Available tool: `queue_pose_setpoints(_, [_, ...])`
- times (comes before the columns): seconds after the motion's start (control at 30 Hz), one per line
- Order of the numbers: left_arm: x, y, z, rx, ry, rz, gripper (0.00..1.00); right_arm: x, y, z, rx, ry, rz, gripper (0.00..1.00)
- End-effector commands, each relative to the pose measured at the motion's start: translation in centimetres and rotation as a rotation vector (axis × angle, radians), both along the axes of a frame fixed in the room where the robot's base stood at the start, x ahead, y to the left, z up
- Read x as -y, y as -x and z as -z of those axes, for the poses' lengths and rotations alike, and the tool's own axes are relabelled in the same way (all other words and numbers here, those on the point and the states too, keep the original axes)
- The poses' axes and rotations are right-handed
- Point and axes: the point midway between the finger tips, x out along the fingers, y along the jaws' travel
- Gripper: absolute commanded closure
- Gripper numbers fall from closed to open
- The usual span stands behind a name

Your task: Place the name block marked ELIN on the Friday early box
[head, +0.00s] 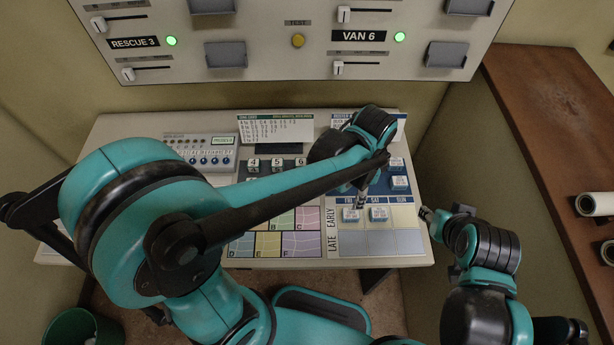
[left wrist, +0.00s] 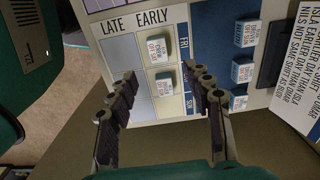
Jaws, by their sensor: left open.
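The roster board shows FRI, SAT and SUN columns with EARLY and LATE rows. One white block with blue lettering (head: 351,215) sits on the Friday early box, and another (head: 379,213) on the Saturday early box. Both show in the left wrist view, Friday (left wrist: 157,48) and Saturday (left wrist: 163,82). More name blocks (left wrist: 247,33) lie on the dark blue strip. The lettering is too small to tell which reads ELIN. My left gripper (head: 361,199) points down near the Friday box; its open jaws (left wrist: 160,78) appear empty. My right gripper (head: 426,213) is beside the console's right edge.
A printed note card (left wrist: 301,65) stands beside the dark strip. The Late row (head: 380,243) looks empty. A brown side table (head: 550,130) stands at right.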

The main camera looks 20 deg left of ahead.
Motion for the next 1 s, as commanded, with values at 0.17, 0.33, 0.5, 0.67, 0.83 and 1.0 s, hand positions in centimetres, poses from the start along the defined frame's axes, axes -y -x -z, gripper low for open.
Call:
queue_pose_setpoints(0.17, [-4.5, 0.6, -2.9, 0.112, 0.058, -0.258, 0.49, 0.0, 0.0, 0.0, 0.0, 0.0, 0.0, 0.6])
queue_pose_setpoints(0.33, [-10.2, 2.1, -5.7, 0.277, 0.165, -0.638, 0.49, 0.0, 0.0, 0.0, 0.0, 0.0, 0.0, 0.6])
queue_pose_setpoints(0.5, [-14.6, 4.0, -7.0, 0.42, 0.279, -0.957, 0.49, 0.0, 0.0, 0.0, 0.0, 0.0, 0.0, 0.6])
queue_pose_setpoints(0.67, [-16.8, 5.0, -7.4, 0.5, 0.354, -1.13, 0.49, 0.0, 0.0, 0.0, 0.0, 0.0, 0.0, 0.6])
queue_pose_setpoints(0.83, [-17.4, 5.2, -7.5, 0.526, 0.383, -1.183, 0.49, 0.0, 0.0, 0.0, 0.0, 0.0, 0.0, 0.6])
queue_pose_setpoints(1.0, [-17.3, 5.2, -7.5, 0.525, 0.382, -1.182, 0.49, 0.0, 0.0, 0.0, 0.0, 0.0, 0.0, 0.6])
